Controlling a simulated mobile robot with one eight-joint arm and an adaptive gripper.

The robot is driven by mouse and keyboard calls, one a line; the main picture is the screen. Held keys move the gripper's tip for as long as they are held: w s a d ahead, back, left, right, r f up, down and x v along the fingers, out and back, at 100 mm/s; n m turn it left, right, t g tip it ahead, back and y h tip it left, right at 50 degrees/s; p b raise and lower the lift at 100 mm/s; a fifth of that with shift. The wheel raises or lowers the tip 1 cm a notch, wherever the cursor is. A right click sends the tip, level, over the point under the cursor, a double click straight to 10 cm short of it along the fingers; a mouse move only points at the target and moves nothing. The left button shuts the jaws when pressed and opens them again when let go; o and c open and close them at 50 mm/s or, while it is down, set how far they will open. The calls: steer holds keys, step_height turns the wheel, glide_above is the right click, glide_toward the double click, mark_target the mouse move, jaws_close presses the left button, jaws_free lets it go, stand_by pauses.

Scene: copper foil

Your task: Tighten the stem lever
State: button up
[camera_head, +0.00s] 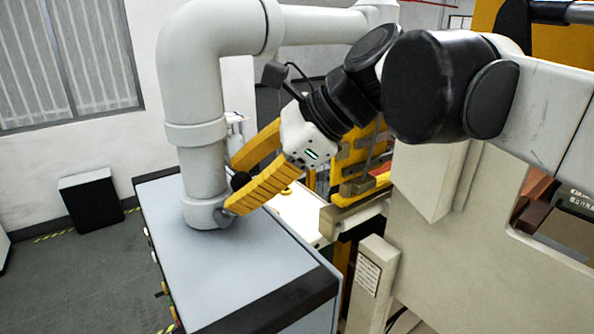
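My gripper (236,184) has a white body and two long yellow fingers that reach down and left toward the grey pipe. The fingers stand well apart. A dark round knob (240,181) shows between them near the tips, beside the pipe; it may be the end of the stem lever. I cannot see clear contact between the fingers and the knob. The rest of the lever is hidden by the near finger and the pipe. The thick grey pipe (196,110) rises from the top of a grey cabinet (220,265) and bends right behind my arm.
The cabinet top in front of the pipe is clear. Yellow machine parts (358,165) and a pale machine housing (470,250) stand close on the right. A black box (91,202) sits on the floor at the left.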

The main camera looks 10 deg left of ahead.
steer(key=v, duration=1.2)
steer(key=shift+c, duration=0.5)
